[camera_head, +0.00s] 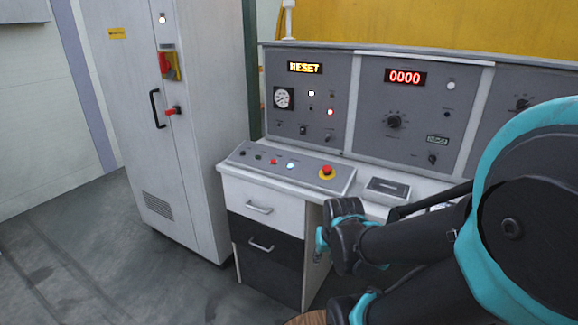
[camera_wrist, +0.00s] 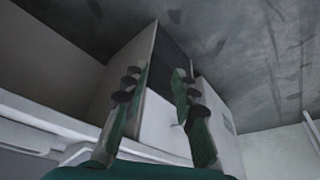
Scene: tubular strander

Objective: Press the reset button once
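A sloped grey button panel (camera_head: 290,170) lies on the white desk in the head view. It carries a row of small buttons: dark ones at the left, a red button (camera_head: 273,161), a lit bluish-white button (camera_head: 291,166) and a red mushroom button on a yellow base (camera_head: 326,171). An orange display (camera_head: 305,67) above reads RESET. I cannot read the button labels, so I cannot tell which is the reset button. My gripper (camera_wrist: 158,78) shows two green fingers standing apart and empty in the wrist view. In the head view my arm's end is right of the drawers, below the panel.
A drawer unit (camera_head: 262,238) stands under the panel. A tall grey cabinet (camera_head: 165,120) with a black handle and red switches stands left. A flat device (camera_head: 387,189) lies on the desk right of the panel. A red display (camera_head: 405,77) reads 0000. The floor (camera_head: 130,270) at left is clear.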

